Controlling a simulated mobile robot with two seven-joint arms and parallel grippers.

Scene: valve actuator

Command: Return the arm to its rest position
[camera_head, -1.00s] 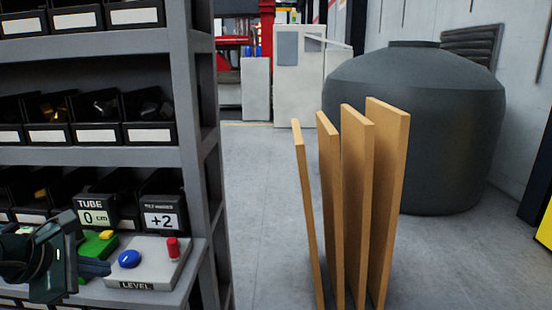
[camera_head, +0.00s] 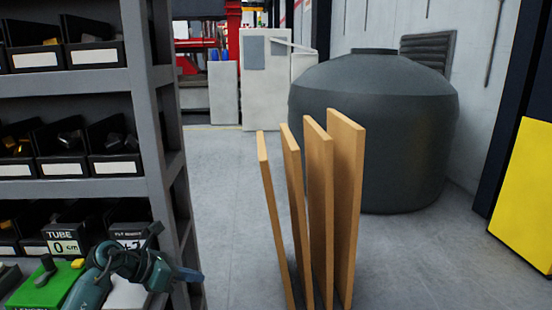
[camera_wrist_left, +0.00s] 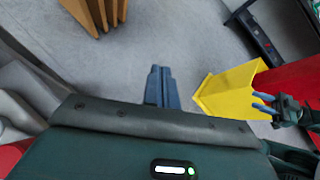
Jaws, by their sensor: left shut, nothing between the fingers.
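My left arm reaches in from the lower left in the head view. Its gripper (camera_head: 190,275) is in front of the shelf's lower right corner, pointing right. In the left wrist view, its two blue fingers (camera_wrist_left: 160,86) lie side by side, shut with nothing between them, over grey floor. My right gripper (camera_wrist_left: 264,103) shows at the right of the left wrist view, its blue fingers a little apart and empty, in front of a yellow surface.
A grey shelf (camera_head: 150,130) with black bins stands at left. A green box (camera_head: 45,288) and a TUBE display (camera_head: 65,243) sit on its lower level. Several wooden boards (camera_head: 335,200) stand in front of a dark tank (camera_head: 400,140). A yellow panel (camera_head: 525,190) is at right.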

